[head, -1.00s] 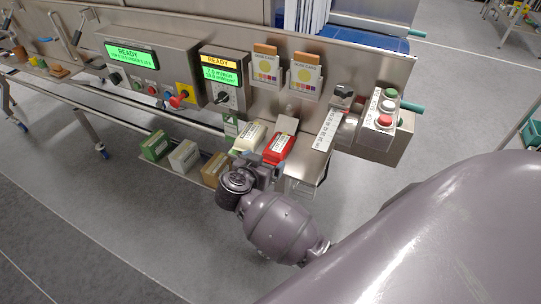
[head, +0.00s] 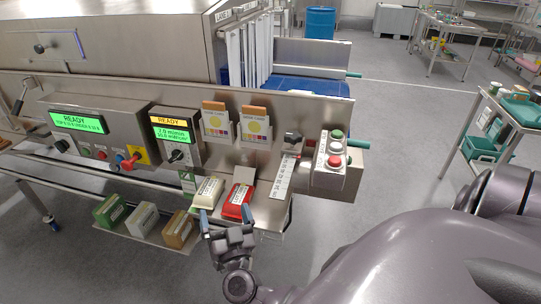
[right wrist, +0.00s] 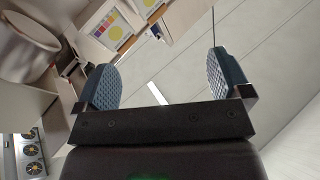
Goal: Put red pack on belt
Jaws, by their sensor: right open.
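The red pack (head: 237,201) with a white label lies on the small metal shelf at the front of the machine, right of a cream pack (head: 207,192). My right gripper (head: 226,217) is open, just in front of and below these two packs, its blue fingers pointing towards them. I cannot tell whether a finger touches the red pack. The right wrist view shows the open fingers (right wrist: 165,80) with nothing between them; the red pack is not recognisable there. The blue belt (head: 312,90) runs behind the steel front panel, past the strip curtain. My left gripper is not in view.
Green (head: 109,211), white (head: 142,218) and brown (head: 178,230) packs stand on a lower shelf at left. A button box (head: 331,160) and a ruler strip (head: 283,177) are right of the red pack. The front panel (head: 300,110) stands between packs and belt.

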